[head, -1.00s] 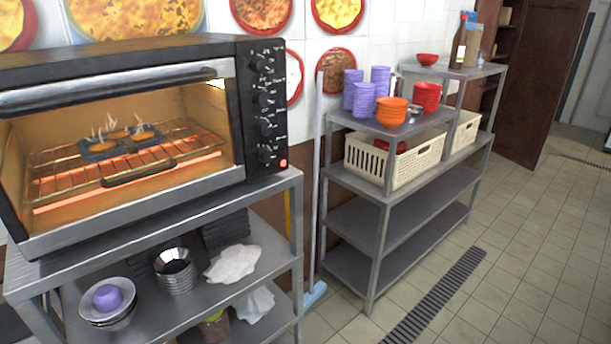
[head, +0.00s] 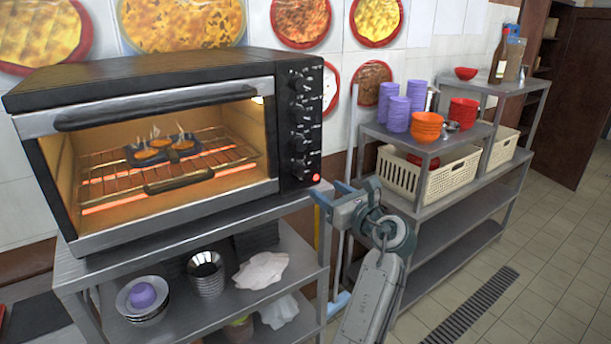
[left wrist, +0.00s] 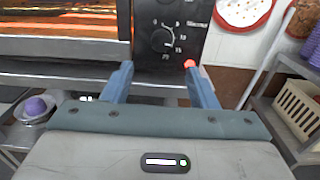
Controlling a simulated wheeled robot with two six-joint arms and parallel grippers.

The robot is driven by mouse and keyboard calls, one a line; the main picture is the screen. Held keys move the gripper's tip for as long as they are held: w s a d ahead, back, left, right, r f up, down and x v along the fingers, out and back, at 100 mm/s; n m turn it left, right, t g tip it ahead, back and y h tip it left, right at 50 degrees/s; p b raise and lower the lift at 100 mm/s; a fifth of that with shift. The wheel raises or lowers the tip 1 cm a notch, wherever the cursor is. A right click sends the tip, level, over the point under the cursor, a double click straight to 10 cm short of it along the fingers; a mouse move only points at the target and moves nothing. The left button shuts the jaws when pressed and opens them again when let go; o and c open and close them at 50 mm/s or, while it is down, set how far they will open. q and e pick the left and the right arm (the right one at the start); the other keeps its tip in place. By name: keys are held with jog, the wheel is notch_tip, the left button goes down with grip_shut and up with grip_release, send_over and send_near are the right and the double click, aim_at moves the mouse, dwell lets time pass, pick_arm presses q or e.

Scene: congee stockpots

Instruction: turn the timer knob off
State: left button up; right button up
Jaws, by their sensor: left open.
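The toaster oven (head: 150,85) stands on a metal rack at the left, with a column of black knobs on its dark right panel. The timer knob (head: 302,168) appears to be the lowest one, just above a lit red lamp (head: 316,177). In the left wrist view this knob (left wrist: 162,40) has a numbered dial around it; its exact setting is hard to read. My left gripper (head: 331,194) is open and empty, in front of the panel's lower right corner. In the left wrist view its fingertips (left wrist: 158,67) sit apart, below the knob, not touching it. My right gripper is not in view.
The oven's heating bars glow and steaming food sits on its rack (head: 180,165). Bowls and cups stand on the shelf (head: 225,305) below. A second rack (head: 450,245) with purple cups, orange bowls and a cream basket (head: 425,170) is to the right.

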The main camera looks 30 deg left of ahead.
aim_at(302, 173)
pick_arm(q)
jog(key=p+x, duration=0.3)
jog(key=x, duration=0.6)
jog(key=shift+w+a+p, duration=0.15)
jog(key=shift+p, duration=0.25)
jog(key=shift+w+a+f, duration=0.1)
jog(key=shift+w+a, duration=0.15)
jog(key=shift+a, duration=0.25)
jog(key=c, duration=1)
jog(key=shift+o, duration=0.2)
